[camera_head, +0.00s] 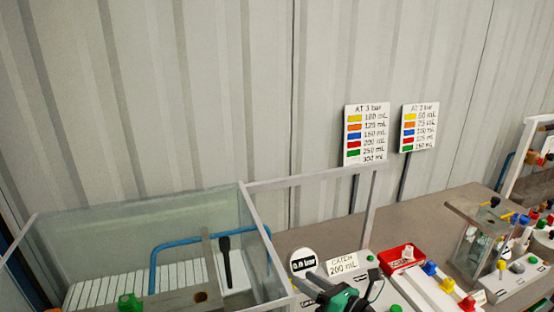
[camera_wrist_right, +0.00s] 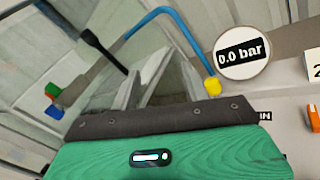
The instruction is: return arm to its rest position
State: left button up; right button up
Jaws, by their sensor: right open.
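My right gripper (camera_head: 326,287) shows at the bottom of the head view as a dark and green shape, in front of the gauge and the "CATCH 200 mL" label. In the right wrist view its green housing fills the bottom, and two pale grey fingers (camera_wrist_right: 136,86) stand apart with nothing seen between them. The gauge (camera_head: 303,262) reads 0.0 bar; it also shows in the right wrist view (camera_wrist_right: 243,52), right of the fingers. My left gripper is not in view.
A clear-walled tank (camera_head: 120,245) with a blue pipe (camera_head: 154,262) and black handle (camera_head: 226,262) stands at left. A red tray (camera_head: 401,257), coloured valves and a clear vessel (camera_head: 476,245) crowd the right. Two volume signs (camera_head: 366,134) (camera_head: 419,127) stand behind.

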jog(key=s+d+r+m+t+h, duration=0.2)
jog(key=d+m+t+h, duration=0.35)
jog(key=m, duration=0.55)
jog(key=s+d+r+m+t+h, duration=0.2)
jog(key=d+r+m+t+h, duration=0.15)
jog(key=d+m+h, duration=0.45)
jog(key=s+d+f+m+g+h, duration=0.2)
jog(key=s+d+f+m+g, duration=0.15)
jog(key=f+m, duration=0.3)
jog(key=s+d+f+m+g+h, duration=0.25)
jog(key=s+f+m+g, duration=0.2)
jog(key=m, duration=0.35)
jog(key=s+a+f+m+g+y, duration=0.25)
jog(key=s+f+g, duration=0.25)
jog(key=s, duration=0.4)
jog(key=s+a+f+m+g+y, duration=0.25)
jog(key=s+f+g, duration=0.3)
jog(key=s, duration=0.35)
jog(key=s+f+x, duration=0.1)
jog(key=s+x, duration=0.3)
jog(key=x, duration=1.1)
jog(key=s+d+f+x, duration=0.1)
jog(key=s+x, duration=0.2)
jog(key=x, duration=1.3)
jog(key=s+d+f+n+g+b, duration=0.1)
jog(key=s+d+f, duration=0.2)
jog(key=s+f, duration=1.7)
jog(key=shift+f+g+b, duration=0.3)
jog(key=shift+g, duration=0.05)
